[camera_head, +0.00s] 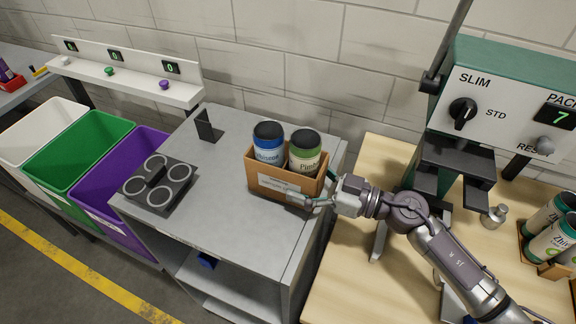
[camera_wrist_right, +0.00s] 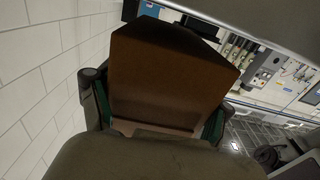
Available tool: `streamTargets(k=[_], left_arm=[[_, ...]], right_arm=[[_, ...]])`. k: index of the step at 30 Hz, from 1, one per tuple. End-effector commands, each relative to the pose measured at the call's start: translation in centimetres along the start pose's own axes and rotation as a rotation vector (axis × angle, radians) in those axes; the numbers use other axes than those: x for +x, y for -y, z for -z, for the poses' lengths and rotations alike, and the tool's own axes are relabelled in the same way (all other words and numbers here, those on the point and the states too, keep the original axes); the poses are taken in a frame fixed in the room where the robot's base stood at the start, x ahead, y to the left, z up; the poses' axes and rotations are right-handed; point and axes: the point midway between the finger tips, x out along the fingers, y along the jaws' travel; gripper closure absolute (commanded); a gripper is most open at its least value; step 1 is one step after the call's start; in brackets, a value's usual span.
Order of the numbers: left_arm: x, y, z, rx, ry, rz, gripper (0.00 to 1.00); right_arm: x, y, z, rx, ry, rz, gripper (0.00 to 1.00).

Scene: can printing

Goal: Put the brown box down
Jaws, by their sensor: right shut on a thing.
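The brown box (camera_head: 262,181) is in the head view, at the right part of the grey cabinet's top (camera_head: 220,216). It is upright and holds a blue-labelled can (camera_head: 268,148) and a green-labelled can (camera_head: 305,158), both with dark lids. My right gripper (camera_head: 322,190) is shut on the box's right end. In the right wrist view the box's brown side (camera_wrist_right: 170,75) fills the middle, between the fingers. I cannot tell whether the box's base touches the cabinet top. My left gripper is not in view.
A grey holder with round rings (camera_head: 158,184) sits on the cabinet's left part, and a small black stand (camera_head: 206,126) at the back. White, green and purple bins (camera_head: 122,180) are at left. A wooden table (camera_head: 345,270) with a green-topped machine (camera_head: 510,90) is at right. The cabinet's front middle is clear.

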Motion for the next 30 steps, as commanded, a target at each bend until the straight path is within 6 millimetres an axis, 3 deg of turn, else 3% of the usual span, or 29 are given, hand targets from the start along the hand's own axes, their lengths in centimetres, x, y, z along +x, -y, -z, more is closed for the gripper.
streamTargets(k=[6,16,21,30], left_arm=[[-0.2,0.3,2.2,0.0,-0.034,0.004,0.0],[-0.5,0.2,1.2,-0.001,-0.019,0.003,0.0],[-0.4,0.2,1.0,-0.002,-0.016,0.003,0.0],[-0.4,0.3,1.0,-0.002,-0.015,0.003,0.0]], right_arm=[[1.3,-0.7,0.1,0.0,-0.001,0.0,0.57],[4.4,-2.4,0.0,0.002,-0.001,0.0,0.57],[4.2,-2.3,-1.4,0.002,0.0,0.0,0.57],[4.2,-2.4,-1.5,0.001,0.0,0.0,0.57]])
